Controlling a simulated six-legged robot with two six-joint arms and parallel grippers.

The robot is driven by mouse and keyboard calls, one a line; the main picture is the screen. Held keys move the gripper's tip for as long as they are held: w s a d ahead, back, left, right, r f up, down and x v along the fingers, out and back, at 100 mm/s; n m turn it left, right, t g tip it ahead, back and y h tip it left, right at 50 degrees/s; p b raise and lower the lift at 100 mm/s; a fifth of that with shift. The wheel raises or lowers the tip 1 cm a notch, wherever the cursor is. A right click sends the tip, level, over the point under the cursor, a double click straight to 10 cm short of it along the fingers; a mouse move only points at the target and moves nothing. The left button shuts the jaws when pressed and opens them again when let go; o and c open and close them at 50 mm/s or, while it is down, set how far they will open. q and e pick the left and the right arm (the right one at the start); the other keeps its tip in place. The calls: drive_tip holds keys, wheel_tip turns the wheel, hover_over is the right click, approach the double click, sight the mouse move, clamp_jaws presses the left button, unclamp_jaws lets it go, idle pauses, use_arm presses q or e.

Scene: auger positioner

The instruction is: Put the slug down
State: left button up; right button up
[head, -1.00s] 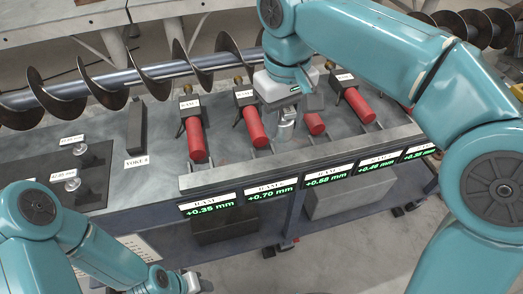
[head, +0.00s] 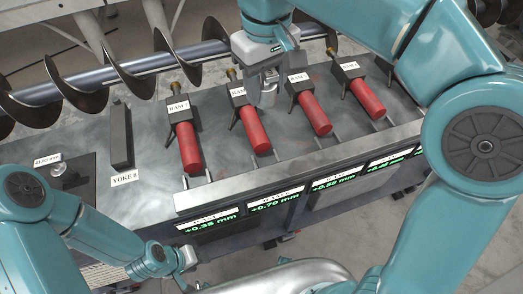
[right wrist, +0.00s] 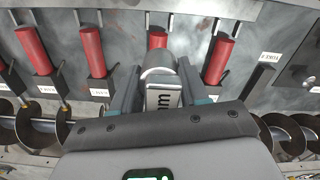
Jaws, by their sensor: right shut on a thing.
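My right gripper (head: 266,92) hangs over the bench between the second and third red rams. In the right wrist view its two fingers (right wrist: 160,78) are shut on the slug (right wrist: 163,94), a short silver cylinder with a white label ending in "mm". In the head view the slug is hard to tell from the gripper's grey parts. Whether it touches the bench is not clear. My left gripper (head: 187,257) is low at the left, in front of the bench; its jaws cannot be made out.
Several red rams (head: 188,148) stand in a row along the bench (head: 90,160). A dark yoke bar (head: 121,135) lies left of them. Another silver slug (head: 58,170) stands on a dark plate at far left. A long auger (head: 150,68) runs behind. Green readouts (head: 210,222) line the front.

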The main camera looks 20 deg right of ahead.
drive_tip(key=f, duration=0.5)
drive_tip(key=f+b, duration=0.1)
drive_tip(key=f, duration=0.4)
drive_tip(key=f+b, duration=0.1)
drive_tip(key=f, duration=0.4)
drive_tip(key=shift+s+d+f, duration=0.15)
drive_tip(key=shift+s+f, duration=0.1)
drive_tip(key=shift+f, duration=0.15)
wheel_tip(320, 180, down, 4)
drive_tip(key=shift+b, duration=0.3)
